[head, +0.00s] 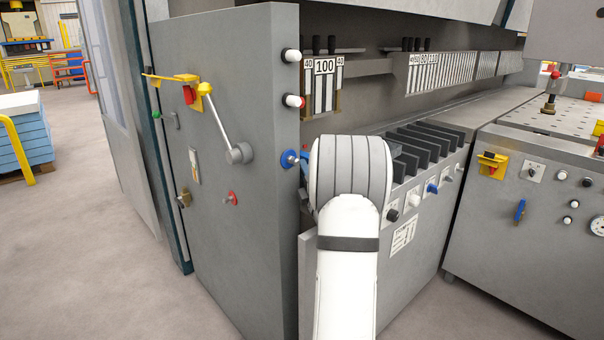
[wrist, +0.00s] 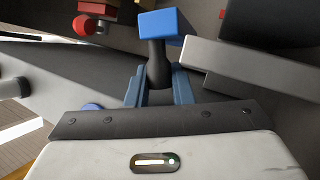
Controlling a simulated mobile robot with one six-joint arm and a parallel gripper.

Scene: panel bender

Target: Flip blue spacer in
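In the wrist view a blue block (wrist: 165,26) sits on top of a dark stem (wrist: 157,70); this looks like the blue spacer. My gripper (wrist: 160,86) has its two blue-grey fingers on either side of the stem, below the block. Whether the fingers touch the stem or stand just clear of it does not show. In the head view my white arm hides my gripper and most of what is in front of it. A small blue patch (head: 306,160) shows at the arm's left edge; I cannot tell whether it is the spacer or a finger.
A grey bar (wrist: 235,68) lies close right of the block. A red knob (wrist: 82,25) is at upper left. In the head view the machine's grey side panel (head: 225,100) carries a lever (head: 222,125) and a blue round knob (head: 289,158). Several dark plates (head: 430,140) stand right of my arm.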

